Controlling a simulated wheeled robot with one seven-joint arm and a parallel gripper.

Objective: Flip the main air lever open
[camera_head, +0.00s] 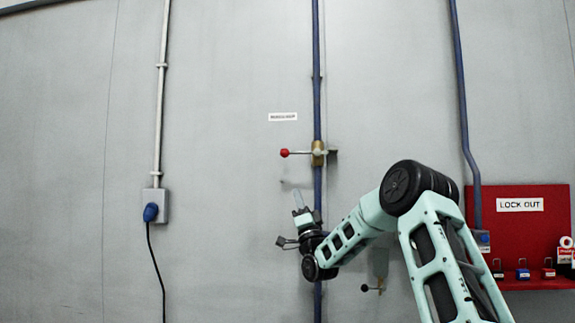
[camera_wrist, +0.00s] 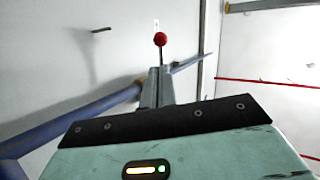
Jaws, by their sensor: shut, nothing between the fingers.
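The main air lever has a red ball knob (camera_head: 285,152) on a thin metal rod. In the head view the rod lies about level, pointing left from a brass valve (camera_head: 318,153) on a vertical blue pipe (camera_head: 317,80). My gripper (camera_head: 298,194) is below the knob, left of the pipe, with its fingers pointing up. In the wrist view the gripper fingers (camera_wrist: 158,72) are together and empty. The red knob (camera_wrist: 160,39) shows just beyond their tips; whether they touch is unclear, but the head view shows a gap.
A small label (camera_head: 283,117) is above the lever. A grey socket box (camera_head: 155,206) with a blue plug and black cable is at left. A red lockout board (camera_head: 520,230) with several padlocks is at right. A small lever (camera_head: 372,288) is low on the wall. Wall left of the knob is clear.

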